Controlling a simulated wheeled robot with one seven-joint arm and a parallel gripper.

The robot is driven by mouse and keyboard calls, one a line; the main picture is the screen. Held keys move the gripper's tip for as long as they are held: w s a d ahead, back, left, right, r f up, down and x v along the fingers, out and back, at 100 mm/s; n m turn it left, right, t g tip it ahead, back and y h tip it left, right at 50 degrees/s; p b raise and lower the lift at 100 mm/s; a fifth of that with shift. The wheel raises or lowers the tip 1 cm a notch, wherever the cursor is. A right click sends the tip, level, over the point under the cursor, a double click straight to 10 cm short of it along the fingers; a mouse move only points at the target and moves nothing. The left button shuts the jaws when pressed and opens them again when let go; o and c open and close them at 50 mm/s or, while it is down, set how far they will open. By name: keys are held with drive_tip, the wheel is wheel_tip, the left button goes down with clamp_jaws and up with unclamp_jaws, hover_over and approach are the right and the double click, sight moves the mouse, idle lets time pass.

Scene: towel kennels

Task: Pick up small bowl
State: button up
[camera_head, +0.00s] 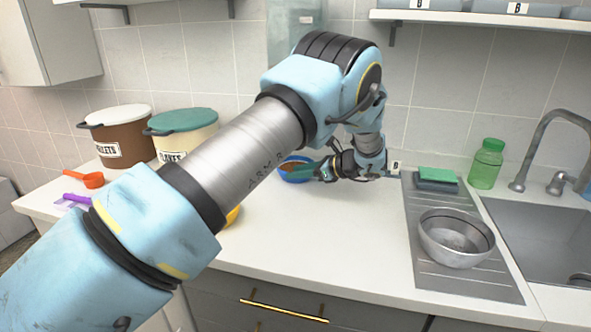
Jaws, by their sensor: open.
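A small blue bowl (284,174) with brown contents stands on the white counter near the back wall, partly hidden by my arm and gripper. My gripper (312,172) is open, low over the counter at the bowl's right side, with its fingers pointing left toward the bowl. A finger seems to overlap the bowl's right rim. I cannot tell whether it touches. A larger metal bowl (455,240) sits on the grey drainboard at the right. A yellow thing (233,215), perhaps another bowl, is mostly hidden behind my arm.
Brown (120,137) and cream (187,138) lidded bins stand at the back left. An orange scoop (88,179) and a purple one (76,198) lie there. A green bottle (486,163) and sponges (437,177) stand beside the sink (548,236). The middle counter is clear.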

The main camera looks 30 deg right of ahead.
drive_tip(key=shift+p+x, duration=0.5)
drive_tip(key=shift+x, duration=1.1)
drive_tip(key=shift+f, duration=0.1)
clamp_jaws()
